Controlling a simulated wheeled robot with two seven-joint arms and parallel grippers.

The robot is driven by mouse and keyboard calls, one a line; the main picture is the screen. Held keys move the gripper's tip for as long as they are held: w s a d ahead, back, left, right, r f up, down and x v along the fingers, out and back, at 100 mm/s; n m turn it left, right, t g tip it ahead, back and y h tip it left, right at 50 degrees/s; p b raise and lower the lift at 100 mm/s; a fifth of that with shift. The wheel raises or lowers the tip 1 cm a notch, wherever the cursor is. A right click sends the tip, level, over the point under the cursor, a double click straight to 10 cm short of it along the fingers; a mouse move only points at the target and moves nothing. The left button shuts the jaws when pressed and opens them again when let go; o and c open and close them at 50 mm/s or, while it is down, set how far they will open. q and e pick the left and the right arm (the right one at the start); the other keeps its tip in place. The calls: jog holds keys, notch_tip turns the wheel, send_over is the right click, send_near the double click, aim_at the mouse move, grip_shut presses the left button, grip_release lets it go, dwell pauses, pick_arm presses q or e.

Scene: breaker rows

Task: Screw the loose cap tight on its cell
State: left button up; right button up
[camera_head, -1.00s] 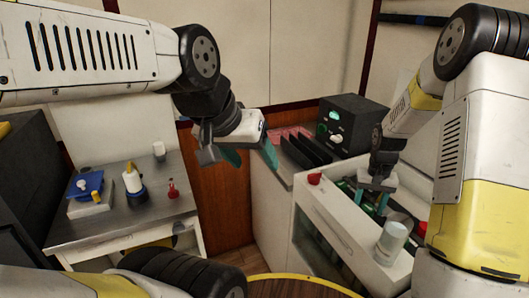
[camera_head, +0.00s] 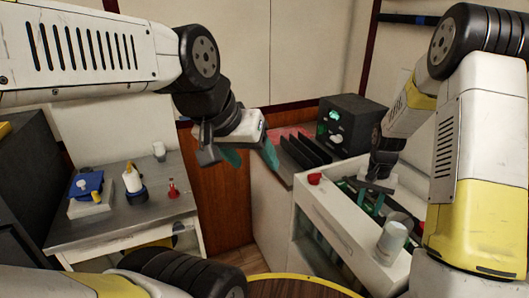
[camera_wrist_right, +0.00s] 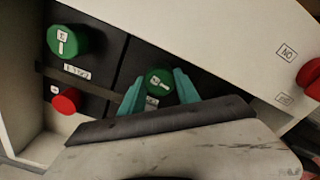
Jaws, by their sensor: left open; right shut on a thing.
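In the right wrist view, a green cap (camera_wrist_right: 158,82) with a white mark on top sits between the two teal fingertips of my right gripper (camera_wrist_right: 160,92). The gripper is shut on this cap. Dark cells lie below, inside the white case (camera_wrist_right: 215,30). In the head view, my right gripper (camera_head: 371,200) reaches down into the open case, and its fingers hide most of the cap. My left gripper (camera_head: 255,157) is open and empty, in the air left of the case. I cannot tell whether the held cap is seated or tilted.
In the right wrist view, another green cap (camera_wrist_right: 68,40) and a red cap (camera_wrist_right: 66,102) sit nearby. A red knob (camera_head: 314,179) and a pale cylinder (camera_head: 391,243) stand on the case's rim. A black box (camera_head: 350,125) stands behind. A metal table (camera_head: 120,222) is at left.

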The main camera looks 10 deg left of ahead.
jog(key=o, duration=1.3)
jog(key=shift+o, duration=0.2)
jog(key=shift+r, duration=0.1)
notch_tip(320, 180, up, 8)
jog(key=shift+s+r, duration=0.1)
jog(key=s+r+t+y, duration=0.1)
jog(key=s+r+t, duration=0.1)
jog(key=s+r, duration=0.65)
jog(key=s+a+r+n+t, duration=0.1)
jog(key=s+r+t, duration=0.1)
jog(key=s+r, duration=0.3)
jog(key=s+a+r+n+t+y, duration=0.1)
jog(key=s+r+n+t, duration=0.1)
jog(key=s+r, duration=0.4)
jog(key=s, duration=0.4)
jog(key=shift+s, duration=0.3)
